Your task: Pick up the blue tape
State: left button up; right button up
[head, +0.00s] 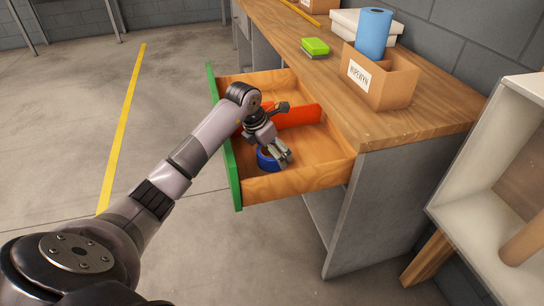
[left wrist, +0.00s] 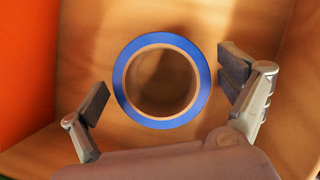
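The blue tape (head: 266,161) is a roll lying flat in the open drawer (head: 293,182), in the corner near its front. In the left wrist view the tape (left wrist: 205,88) shows as a blue ring around a tan core, on the wooden drawer floor. My left gripper (head: 284,158) reaches down into the drawer, over and beside the roll. In the left wrist view my left gripper (left wrist: 165,95) is open, with one finger on each side of the roll and gaps to it. My right gripper is not in view.
An orange-red divider (head: 297,116) stands in the drawer behind the gripper. The drawer has a green front (head: 234,172). On the workbench (head: 400,122) are a cardboard box (head: 396,86) with a blue roll (head: 373,32), and a green sponge (head: 316,46). A shelf unit (head: 490,190) stands at right.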

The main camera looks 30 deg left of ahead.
pick_arm(q)
jog(key=c, duration=1.4)
jog(key=shift+o, duration=0.2)
jog(key=shift+r, duration=0.1)
